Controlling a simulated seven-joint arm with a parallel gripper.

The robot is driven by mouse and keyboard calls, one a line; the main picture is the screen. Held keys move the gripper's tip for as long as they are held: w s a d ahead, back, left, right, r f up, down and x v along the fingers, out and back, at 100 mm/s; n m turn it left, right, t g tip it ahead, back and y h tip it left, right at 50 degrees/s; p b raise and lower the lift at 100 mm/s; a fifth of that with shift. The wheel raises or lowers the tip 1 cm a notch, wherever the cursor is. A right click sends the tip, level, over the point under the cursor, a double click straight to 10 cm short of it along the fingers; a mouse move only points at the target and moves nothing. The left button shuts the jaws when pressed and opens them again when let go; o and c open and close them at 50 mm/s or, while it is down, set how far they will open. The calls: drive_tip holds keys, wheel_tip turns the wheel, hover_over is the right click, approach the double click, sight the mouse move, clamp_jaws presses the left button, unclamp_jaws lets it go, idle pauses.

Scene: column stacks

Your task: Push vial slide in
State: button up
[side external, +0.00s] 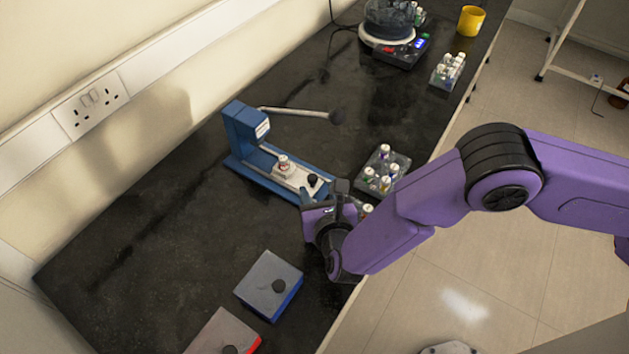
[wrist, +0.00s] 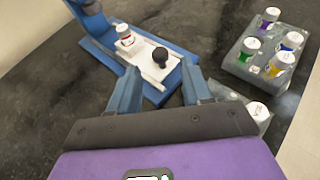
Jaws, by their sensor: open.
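The vial slide (side external: 301,177) is a white plate with a black knob, lying on the base of a blue press (side external: 250,138). A white-capped vial with a red label (side external: 283,164) stands upright on the slide. In the wrist view, the slide (wrist: 145,63) is ahead of my gripper, with the black knob (wrist: 160,56) on its near end and the vial (wrist: 124,36) farther back. My gripper (wrist: 165,90) is open and empty. Its fingers are just short of the slide's knob end. In the side view, my gripper (side external: 328,190) is at the press's right end.
A vial rack (side external: 385,172) with several vials stands right of the press. The press's long lever (side external: 300,113) reaches out above the bench. Blue-sided (side external: 269,280) and red-sided (side external: 222,335) boxes with knobs sit at the front. Bench between them and the press is clear.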

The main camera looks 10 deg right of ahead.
sight(314, 180)
drive_tip(key=shift+x, duration=2.45)
